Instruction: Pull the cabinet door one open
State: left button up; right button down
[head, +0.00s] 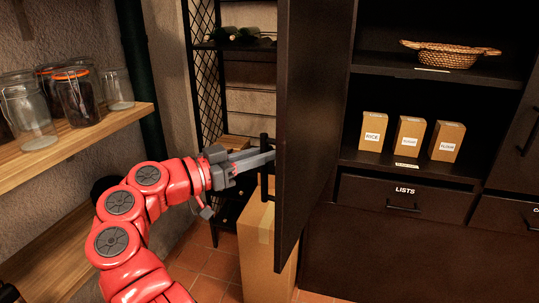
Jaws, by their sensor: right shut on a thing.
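The dark cabinet door (313,120) stands swung outward from the cabinet, with the shelves to its right exposed. Its dark bar handle (264,183) is on the left-facing side of the door. My right gripper (262,158), on the red arm, reaches in from the left and is shut on the handle. The fingers partly hide the handle. My left gripper is not in view.
Open shelves hold a wicker basket (447,54) and small labelled boxes (410,134), above a LISTS drawer (405,197). Glass jars (77,96) stand on a wooden shelf (75,142) at left.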

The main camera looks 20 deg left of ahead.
jog(key=shift+w+a+r, duration=0.1)
jog(key=shift+w+a, duration=0.1)
jog(key=shift+a, duration=0.1)
jog(key=c, duration=1.2)
grip_release()
jog(key=o, duration=0.4)
jog(key=shift+w, duration=0.15)
